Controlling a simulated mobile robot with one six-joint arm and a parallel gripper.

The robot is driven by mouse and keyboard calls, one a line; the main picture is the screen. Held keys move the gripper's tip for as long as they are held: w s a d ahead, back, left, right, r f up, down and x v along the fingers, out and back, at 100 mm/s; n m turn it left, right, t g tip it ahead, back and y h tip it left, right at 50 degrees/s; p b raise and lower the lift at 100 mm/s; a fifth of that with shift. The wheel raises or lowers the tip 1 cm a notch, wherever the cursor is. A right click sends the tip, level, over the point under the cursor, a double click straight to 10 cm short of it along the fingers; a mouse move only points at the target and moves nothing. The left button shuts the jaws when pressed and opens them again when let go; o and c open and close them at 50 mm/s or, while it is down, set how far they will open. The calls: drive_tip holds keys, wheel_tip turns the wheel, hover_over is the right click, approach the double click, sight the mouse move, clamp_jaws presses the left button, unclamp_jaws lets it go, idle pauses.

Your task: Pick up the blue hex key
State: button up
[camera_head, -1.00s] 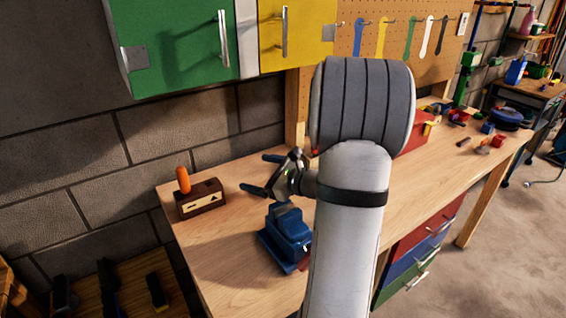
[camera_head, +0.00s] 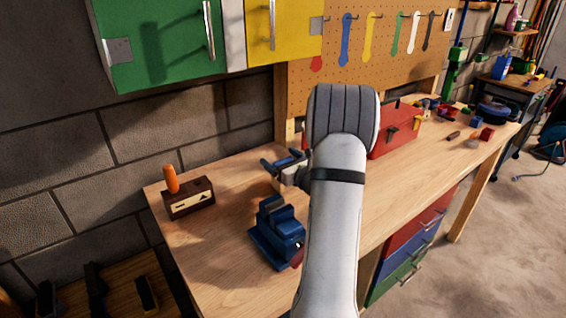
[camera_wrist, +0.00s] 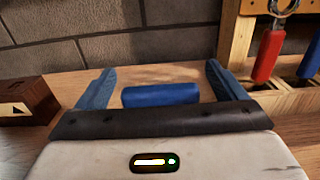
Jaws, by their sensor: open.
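A short blue bar with rounded edges (camera_wrist: 160,94) lies beyond my palm in the wrist view, between my two fingers. It looks like the blue hex key's handle, but no metal shaft shows, so I cannot be sure. My gripper (camera_wrist: 160,82) is open, with a blue finger on each side of the bar and a gap to each. In the head view my gripper (camera_head: 282,161) is over the workbench near the wall, partly hidden by my own arm.
A blue vise (camera_head: 279,236) stands on the workbench (camera_head: 215,270) in front of my gripper. A brown block with an orange handle (camera_head: 188,197) is at left. A red toolbox (camera_head: 392,138) is behind my arm. A red handle (camera_wrist: 267,55) stands in a wooden rack at right.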

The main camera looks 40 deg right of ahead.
drive_tip(key=shift+w, duration=0.4)
drive_tip(key=c, duration=1.1)
